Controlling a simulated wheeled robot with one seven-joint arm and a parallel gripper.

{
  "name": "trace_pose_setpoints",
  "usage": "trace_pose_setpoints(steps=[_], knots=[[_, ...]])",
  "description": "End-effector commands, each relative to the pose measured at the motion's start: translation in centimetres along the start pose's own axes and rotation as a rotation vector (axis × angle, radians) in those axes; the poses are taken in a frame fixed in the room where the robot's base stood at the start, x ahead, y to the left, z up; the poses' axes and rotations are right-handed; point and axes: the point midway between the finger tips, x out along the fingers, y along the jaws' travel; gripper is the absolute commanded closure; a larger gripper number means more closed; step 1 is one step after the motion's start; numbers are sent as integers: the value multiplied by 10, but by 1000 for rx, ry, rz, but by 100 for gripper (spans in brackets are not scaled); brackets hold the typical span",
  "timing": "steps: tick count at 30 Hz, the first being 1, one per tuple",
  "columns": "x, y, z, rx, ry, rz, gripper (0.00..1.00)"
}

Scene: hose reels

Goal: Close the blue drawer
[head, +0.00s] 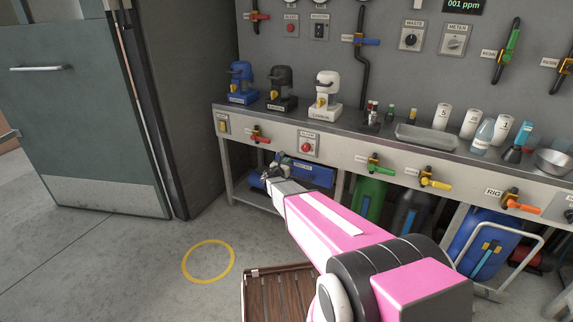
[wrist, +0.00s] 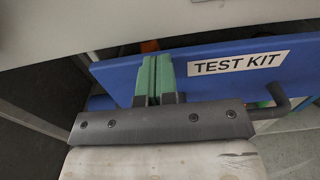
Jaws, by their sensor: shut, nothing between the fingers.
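The blue drawer (head: 312,174) is under the workbench. In the wrist view its blue front (wrist: 120,77) fills the middle, with a white TEST KIT label and a dark handle (wrist: 281,101) at the right end. My gripper (head: 277,160) reaches under the bench edge at the drawer's left part. In the wrist view my gripper's green fingers (wrist: 154,78) are shut and empty, in front of the blue face left of the label. They look very close to it; I cannot tell whether they touch.
The workbench (head: 400,155) carries coffee-maker-like devices, bottles and a tray, with coloured valves along its front. A green cylinder (head: 369,197) and a blue drum (head: 487,245) stand below it. A wooden slatted crate (head: 277,292) is on the floor. The left floor is clear.

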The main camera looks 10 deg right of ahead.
Motion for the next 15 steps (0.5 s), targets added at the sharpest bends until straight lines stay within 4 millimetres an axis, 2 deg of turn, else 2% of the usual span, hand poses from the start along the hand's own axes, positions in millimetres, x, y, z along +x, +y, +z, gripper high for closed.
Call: trace_pose_setpoints(steps=[6, 15], knots=[[24, 1, 0, 0, -1, -1, 100], [28, 1, 0, 0, -2, -1, 100]])
